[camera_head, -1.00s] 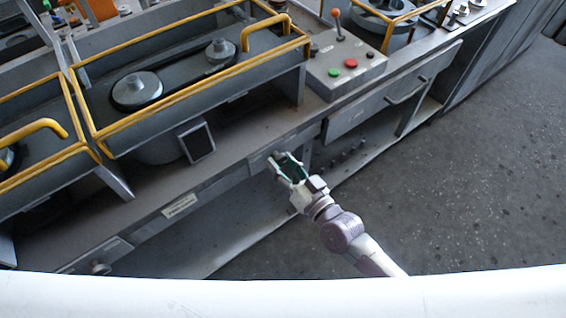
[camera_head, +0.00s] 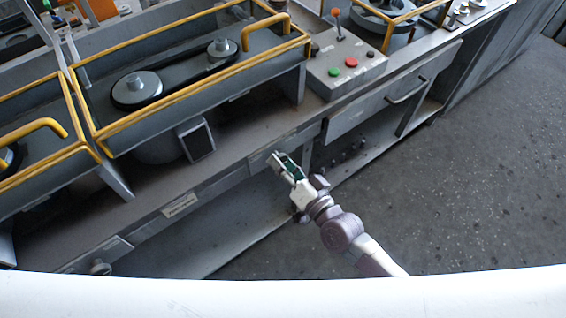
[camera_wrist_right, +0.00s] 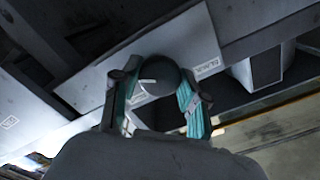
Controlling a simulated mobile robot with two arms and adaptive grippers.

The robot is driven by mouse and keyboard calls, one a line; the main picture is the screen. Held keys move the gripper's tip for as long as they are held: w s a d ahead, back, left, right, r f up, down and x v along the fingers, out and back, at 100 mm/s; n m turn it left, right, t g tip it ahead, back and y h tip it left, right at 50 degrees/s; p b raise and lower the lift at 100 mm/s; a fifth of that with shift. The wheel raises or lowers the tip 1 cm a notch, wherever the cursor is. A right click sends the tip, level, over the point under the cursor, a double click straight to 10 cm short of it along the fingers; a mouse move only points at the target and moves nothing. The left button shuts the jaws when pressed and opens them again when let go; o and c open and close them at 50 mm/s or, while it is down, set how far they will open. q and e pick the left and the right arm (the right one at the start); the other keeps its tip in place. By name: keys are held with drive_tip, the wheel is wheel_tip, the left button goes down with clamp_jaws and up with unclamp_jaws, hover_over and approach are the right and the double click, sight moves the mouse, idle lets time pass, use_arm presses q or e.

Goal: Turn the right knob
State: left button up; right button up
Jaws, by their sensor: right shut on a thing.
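The right knob is a dark round knob with a white mark, on the grey front panel in the right wrist view (camera_wrist_right: 158,77). My right gripper (camera_wrist_right: 160,95) has one finger on each side of the knob and is shut on it. In the head view my right gripper (camera_head: 282,165) reaches the front panel below the work surface, and its fingers hide the knob there. Another knob (camera_head: 101,268) sits on the front panel at the lower left of the head view. My left gripper is not in view.
A control box (camera_head: 345,68) with red and green buttons and an orange-tipped lever stands above and right of my gripper. A drawer (camera_head: 385,103) with a handle is to the right. Yellow rails (camera_head: 180,92) guard the belt unit. The floor (camera_head: 470,190) at right is clear.

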drive_tip(key=o, duration=1.1)
drive_tip(key=shift+o, duration=0.2)
drive_tip(key=v, duration=1.2)
